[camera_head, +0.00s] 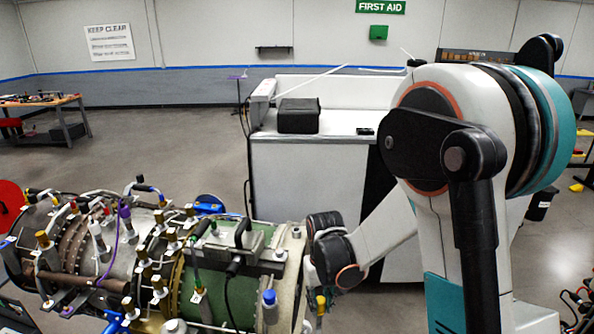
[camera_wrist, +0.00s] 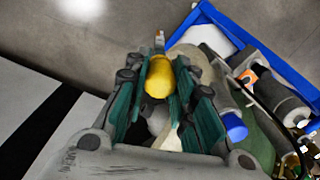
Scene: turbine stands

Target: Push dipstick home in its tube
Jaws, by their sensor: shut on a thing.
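A yellow dipstick handle (camera_wrist: 158,78) sits between the two teal fingers of my gripper (camera_wrist: 163,72) in the wrist view. The gripper is shut on it. A small metal piece shows just beyond the handle. The dipstick's shaft and the tube mouth are hidden, so I cannot tell how deep it sits. In the head view a small yellow part (camera_head: 320,301), which looks like the same handle, shows below my wrist at the right end of the turbine (camera_head: 240,277). My fingers are not clear there.
A blue-capped fitting (camera_wrist: 235,126) stands close to the right of my fingers, and also shows in the head view (camera_head: 269,298). A blue frame (camera_wrist: 262,62) runs beyond it. A white cabinet (camera_head: 300,175) stands behind the turbine. Open floor lies at the left.

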